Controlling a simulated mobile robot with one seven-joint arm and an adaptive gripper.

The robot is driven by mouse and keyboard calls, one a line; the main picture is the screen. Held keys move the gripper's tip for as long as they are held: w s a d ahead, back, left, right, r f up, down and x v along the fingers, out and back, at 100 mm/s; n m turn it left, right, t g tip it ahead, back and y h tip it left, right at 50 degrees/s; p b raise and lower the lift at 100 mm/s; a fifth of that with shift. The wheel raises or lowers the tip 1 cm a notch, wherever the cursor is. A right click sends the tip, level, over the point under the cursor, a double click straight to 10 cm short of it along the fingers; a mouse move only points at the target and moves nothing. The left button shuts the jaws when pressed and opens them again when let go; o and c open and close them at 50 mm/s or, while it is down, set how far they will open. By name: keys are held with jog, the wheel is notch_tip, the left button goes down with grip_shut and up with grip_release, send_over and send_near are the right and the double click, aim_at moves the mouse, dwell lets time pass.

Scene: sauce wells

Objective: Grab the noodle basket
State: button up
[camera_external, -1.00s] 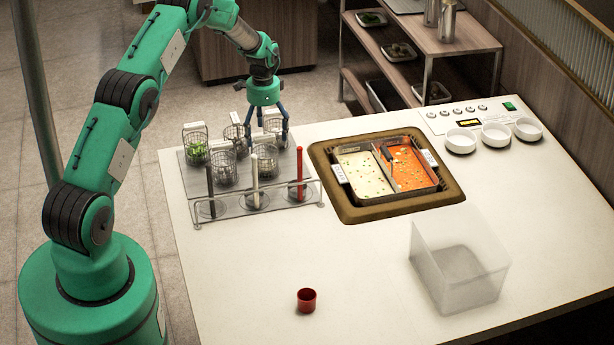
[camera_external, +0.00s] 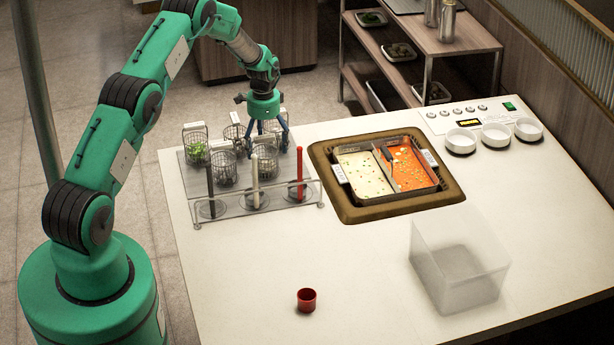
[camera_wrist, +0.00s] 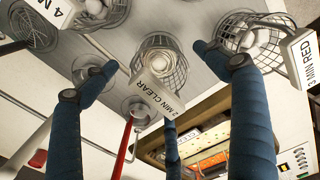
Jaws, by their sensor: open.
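My gripper (camera_external: 271,137) is open above the rack's right-hand baskets, pointing down. In the wrist view, a basket with a "2 MIN CLEAR" tag (camera_wrist: 160,90) lies between the spread blue fingers of my gripper (camera_wrist: 150,74). No finger visibly grips it, and I cannot tell whether any touches. A basket tagged "3 MIN RED" (camera_wrist: 302,60) is beside the right finger. Another tag, partly cut off (camera_wrist: 55,10), is at upper left.
A clear bin (camera_external: 460,265), a red cup (camera_external: 306,300) and white bowls (camera_external: 495,136) are on the counter. The front counter is mostly clear.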

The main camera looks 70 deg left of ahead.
aim_at(265, 151)
jog(key=shift+f, duration=1.55)
jog(key=c, duration=1.5)
jog(key=shift+r, duration=0.15)
jog(key=shift+r, duration=4.9)
